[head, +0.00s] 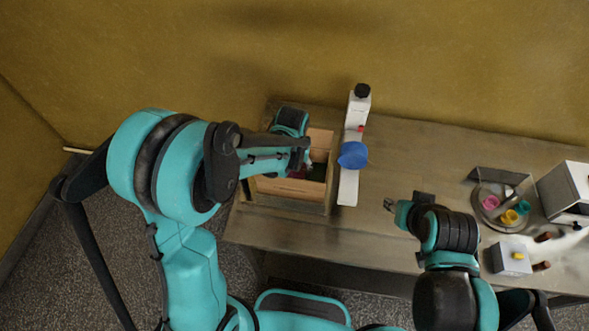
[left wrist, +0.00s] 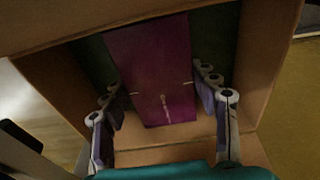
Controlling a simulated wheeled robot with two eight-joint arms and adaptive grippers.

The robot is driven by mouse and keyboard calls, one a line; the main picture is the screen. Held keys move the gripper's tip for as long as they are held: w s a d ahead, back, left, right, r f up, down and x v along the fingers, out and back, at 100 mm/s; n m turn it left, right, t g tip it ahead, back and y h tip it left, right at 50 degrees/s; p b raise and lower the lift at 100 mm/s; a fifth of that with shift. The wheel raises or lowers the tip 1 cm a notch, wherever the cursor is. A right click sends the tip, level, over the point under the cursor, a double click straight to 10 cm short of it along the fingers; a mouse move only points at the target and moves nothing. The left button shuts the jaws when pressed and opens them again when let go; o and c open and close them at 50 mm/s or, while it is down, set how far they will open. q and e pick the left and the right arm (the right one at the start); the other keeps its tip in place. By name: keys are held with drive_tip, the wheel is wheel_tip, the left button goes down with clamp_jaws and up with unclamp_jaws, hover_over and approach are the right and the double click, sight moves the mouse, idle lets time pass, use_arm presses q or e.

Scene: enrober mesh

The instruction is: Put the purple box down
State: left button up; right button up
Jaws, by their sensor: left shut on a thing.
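The purple box (left wrist: 150,60) shows in the left wrist view as a flat-faced block between my left gripper's fingers (left wrist: 162,100). The left gripper is shut on it, down inside an open wooden crate (left wrist: 265,60) with a dark green floor. In the head view the left gripper (head: 300,160) reaches into the same crate (head: 288,207) at the left of the table; my arm mostly hides the purple box there. I cannot tell whether the box touches the crate floor. My right gripper (head: 390,205) is over the table's middle; its jaws are too small to judge.
A white stand (head: 348,187) with a blue round part (head: 353,155) and black knob is right beside the crate. At the right are a round tray (head: 483,213) with colored cups, a white machine (head: 568,190) and a small white box (head: 511,263). The table's (head: 410,160) middle is clear.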

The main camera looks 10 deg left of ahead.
sight(294, 173)
use_arm(q)
drive_tip(key=shift+f, duration=0.15)
drive_tip(key=o, duration=1.3)
drive_tip(key=shift+r, duration=0.2)
wheel_tip(294, 173, up, 11)
drive_tip(key=s+p, duration=0.1)
drive_tip(key=p, duration=0.2)
drive_tip(key=s+a+r+t, duration=0.3)
drive_tip(key=s+a, duration=0.1)
drive_tip(key=s, duration=0.3)
drive_tip(key=s+a+r+t, duration=0.2)
drive_tip(key=s+a+r, duration=0.1)
drive_tip(key=s, duration=0.3)
drive_tip(key=shift+s+a+t, duration=0.35)
drive_tip(key=shift+a+t, duration=0.05)
drive_tip(key=shift+a, duration=0.05)
